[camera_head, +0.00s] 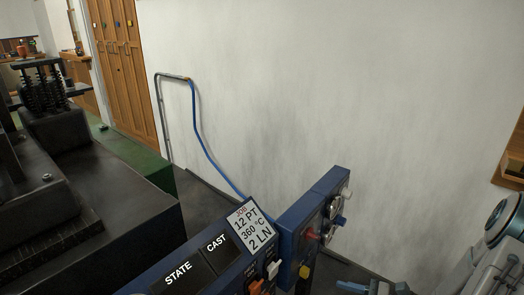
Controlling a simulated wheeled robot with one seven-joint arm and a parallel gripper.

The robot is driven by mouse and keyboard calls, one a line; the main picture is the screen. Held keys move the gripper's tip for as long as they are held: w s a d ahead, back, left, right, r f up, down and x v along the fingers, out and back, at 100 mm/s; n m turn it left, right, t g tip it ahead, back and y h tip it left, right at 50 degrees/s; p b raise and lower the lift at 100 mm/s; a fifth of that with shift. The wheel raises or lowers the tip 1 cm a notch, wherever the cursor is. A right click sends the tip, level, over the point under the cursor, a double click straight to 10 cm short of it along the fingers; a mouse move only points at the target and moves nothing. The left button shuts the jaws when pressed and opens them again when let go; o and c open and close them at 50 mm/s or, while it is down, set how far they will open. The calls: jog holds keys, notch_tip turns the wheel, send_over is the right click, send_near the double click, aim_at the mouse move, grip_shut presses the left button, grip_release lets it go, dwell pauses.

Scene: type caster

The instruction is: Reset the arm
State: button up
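My arm (490,255), pale grey, shows at the lower right corner, cut off by the frame's edge. What looks like part of my gripper (375,288) shows at the bottom edge, right of the blue control panel. Its fingertips are mostly cut off, so I cannot tell whether it is open or shut, or whether it holds anything. It appears apart from the panel.
A blue control panel (312,215) with switches and knobs stands at bottom centre. A card (250,229) reads "JOB 12 PT 360 °C 2 LN", beside displays "STATE" and "CAST". A dark machine (85,215) fills the left. A blue hose (205,145) runs along the wall.

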jog(key=s+a+r+n+g+h+p, duration=0.35)
jog(key=r+n+g+p, duration=0.2)
jog(key=r, duration=0.45)
jog(key=s+a+r+n+g+h+p, duration=0.3)
jog(key=a+r+n+g+p, duration=0.15)
jog(key=r+n, duration=0.35)
jog(key=s+r+n+t+h+p, duration=0.1)
jog(key=r+n+h+p, duration=0.3)
jog(key=r, duration=0.7)
jog(key=s+r+n+t+h+p, duration=0.2)
jog(key=r+n+t+h+p, duration=0.2)
jog(key=r+p, duration=0.3)
jog(key=v, duration=0.4)
jog(key=shift+w, duration=0.3)
jog(key=shift+n, duration=0.25)
